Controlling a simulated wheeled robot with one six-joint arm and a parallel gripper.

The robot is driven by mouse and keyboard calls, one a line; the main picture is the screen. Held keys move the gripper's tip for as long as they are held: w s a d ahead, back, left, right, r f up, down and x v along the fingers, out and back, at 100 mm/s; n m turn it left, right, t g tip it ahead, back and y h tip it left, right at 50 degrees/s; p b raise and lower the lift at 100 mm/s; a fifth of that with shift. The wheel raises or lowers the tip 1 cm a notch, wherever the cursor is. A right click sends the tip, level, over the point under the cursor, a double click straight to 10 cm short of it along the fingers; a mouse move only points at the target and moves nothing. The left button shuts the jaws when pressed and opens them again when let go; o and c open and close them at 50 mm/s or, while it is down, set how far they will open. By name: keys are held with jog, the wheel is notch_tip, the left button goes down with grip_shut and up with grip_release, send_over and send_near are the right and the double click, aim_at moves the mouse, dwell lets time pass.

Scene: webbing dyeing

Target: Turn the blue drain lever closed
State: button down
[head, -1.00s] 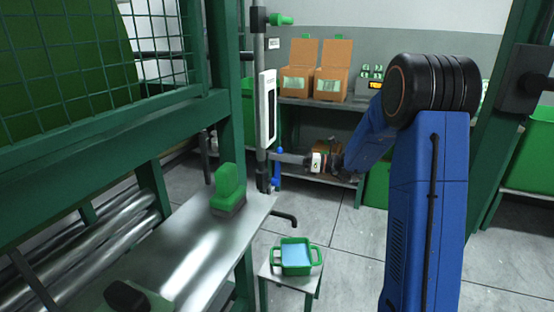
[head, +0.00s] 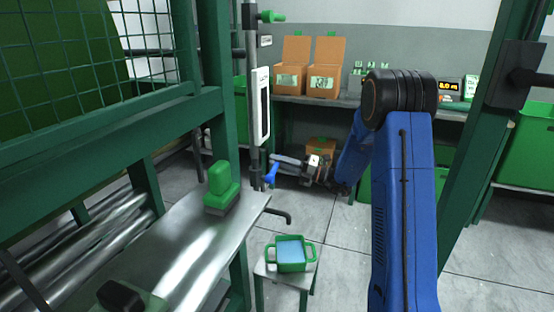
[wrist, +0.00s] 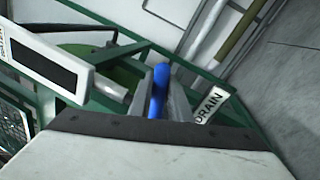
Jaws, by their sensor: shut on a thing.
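The blue drain lever (head: 271,174) is at the lower end of the grey vertical pipe (head: 252,100) in the head view. It slants, with its lower end toward the left. My gripper (head: 279,163) reaches it from the right, and its jaws are at the lever's upper part. In the wrist view the blue lever (wrist: 157,90) stands between the two fingers of my gripper (wrist: 160,98), which are shut on it. A white DRAIN label (wrist: 211,104) is just right of the fingers. The lever's pivot is hidden.
A metal bench (head: 187,240) with a green-handled brush (head: 221,186) lies left of the pipe. A green tray (head: 292,266) holding blue liquid sits on a small stand below. A shelf (head: 340,101) with cardboard boxes is behind. Floor (head: 350,235) is clear right of the stand.

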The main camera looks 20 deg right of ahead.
jog(key=shift+w+d+f+m+t+h, duration=0.1)
jog(key=shift+f+m+t+h, duration=0.1)
jog(key=shift+f+m, duration=0.7)
jog(key=shift+w+d+f+m+t+h, duration=0.15)
jog(key=shift+f+m, duration=0.35)
jog(key=shift+m, duration=0.8)
jog(key=shift+s+a+f, duration=0.1)
jog(key=c, duration=1.6)
grip_release()
jog(key=shift+c, duration=0.2)
jog(key=v, duration=1.7)
jog(key=shift+s+f, duration=0.15)
jog(key=shift+f, duration=0.05)
